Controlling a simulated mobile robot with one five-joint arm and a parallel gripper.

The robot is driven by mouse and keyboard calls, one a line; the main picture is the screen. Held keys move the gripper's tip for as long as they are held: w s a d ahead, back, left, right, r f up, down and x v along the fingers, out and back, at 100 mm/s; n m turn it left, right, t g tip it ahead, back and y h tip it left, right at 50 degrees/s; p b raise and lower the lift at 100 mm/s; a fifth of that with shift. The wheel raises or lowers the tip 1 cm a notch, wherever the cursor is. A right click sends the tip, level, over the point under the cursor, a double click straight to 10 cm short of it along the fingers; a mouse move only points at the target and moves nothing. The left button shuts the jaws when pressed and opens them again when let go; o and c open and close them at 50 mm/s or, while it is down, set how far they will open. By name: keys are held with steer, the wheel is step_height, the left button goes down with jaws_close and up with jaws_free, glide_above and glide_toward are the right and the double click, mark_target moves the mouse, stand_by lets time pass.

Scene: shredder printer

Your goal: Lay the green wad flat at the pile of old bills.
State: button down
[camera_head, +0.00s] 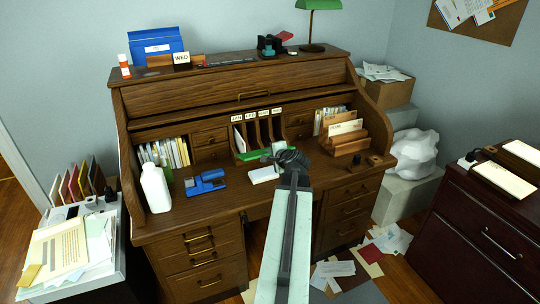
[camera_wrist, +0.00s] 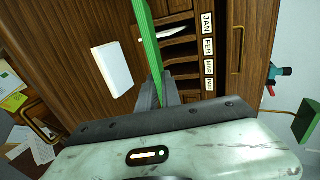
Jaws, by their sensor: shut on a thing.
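The green wad (camera_wrist: 147,42) is a long, thin strip in the wrist view, running from the top edge down between my fingers. My gripper (camera_wrist: 158,92) is shut on its lower end. In the head view my gripper (camera_head: 287,157) is over the desk in front of the labelled slots, and part of the green wad (camera_head: 252,155) shows to its left. A white stack (camera_head: 264,174) lies on the desk just below; it also shows in the wrist view (camera_wrist: 113,69). I cannot tell which papers are the old bills.
The slot rack (camera_head: 240,139) stands behind my gripper. A wooden letter holder (camera_head: 345,146) is to the right. Papers (camera_head: 60,250) lie on the left cabinet, others (camera_head: 335,268) on the floor.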

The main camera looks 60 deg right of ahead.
steer(key=shift+f+b, duration=4.1)
steer(key=shift+f, duration=0.2)
steer(key=c, duration=1.5)
jaws_free()
steer(key=shift+o, duration=0.2)
steer(key=shift+f, duration=0.1)
